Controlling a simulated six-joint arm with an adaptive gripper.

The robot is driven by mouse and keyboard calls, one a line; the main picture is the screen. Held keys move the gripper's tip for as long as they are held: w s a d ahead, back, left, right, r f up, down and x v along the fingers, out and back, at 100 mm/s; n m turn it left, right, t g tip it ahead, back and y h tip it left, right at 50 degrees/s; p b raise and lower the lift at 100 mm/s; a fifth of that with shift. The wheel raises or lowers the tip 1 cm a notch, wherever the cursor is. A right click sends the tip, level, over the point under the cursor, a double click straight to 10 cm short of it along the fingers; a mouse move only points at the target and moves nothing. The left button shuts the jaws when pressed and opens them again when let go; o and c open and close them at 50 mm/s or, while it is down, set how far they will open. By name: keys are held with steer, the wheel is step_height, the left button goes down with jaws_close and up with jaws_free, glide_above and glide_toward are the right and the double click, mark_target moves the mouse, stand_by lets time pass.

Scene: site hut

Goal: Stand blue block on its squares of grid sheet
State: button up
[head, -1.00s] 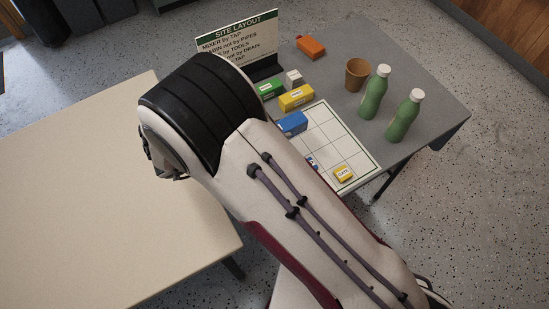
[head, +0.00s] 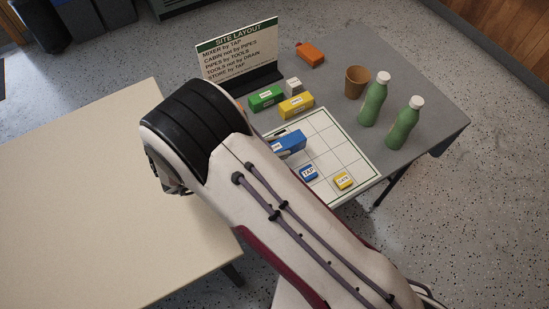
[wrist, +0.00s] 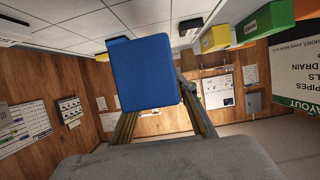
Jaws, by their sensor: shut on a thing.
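The blue block (head: 290,142) lies lengthwise over the left part of the white grid sheet (head: 345,150) in the head view. I cannot tell whether it touches the sheet. My gripper (head: 283,149) is shut on it, mostly hidden behind my arm. In the wrist view the block's blue end (wrist: 145,72) stands up between the two fingers of my gripper (wrist: 160,108). A small blue TAP tile (head: 309,173) and a small yellow GATE tile (head: 343,181) sit on the sheet's near squares.
A green block (head: 265,98), a yellow block (head: 296,106) and a white block (head: 293,86) stand beyond the sheet. The layout sign (head: 238,50) is behind them. An orange object (head: 310,54), a brown cup (head: 356,81) and two green bottles (head: 375,98) stand farther right.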

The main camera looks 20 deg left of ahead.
steer(key=shift+f, duration=0.9)
steer(key=shift+f, duration=0.1)
steer(key=shift+f, duration=1.75)
steer(key=shift+f, duration=0.15)
steer(key=o, duration=1.2)
steer(key=shift+o, duration=0.2)
steer(key=shift+a+r, duration=0.1)
steer(key=shift+r, duration=0.1)
steer(key=v, duration=1.1)
steer(key=shift+s+a+r, duration=0.2)
steer(key=shift+s+a, duration=0.05)
steer(key=shift+s, duration=0.05)
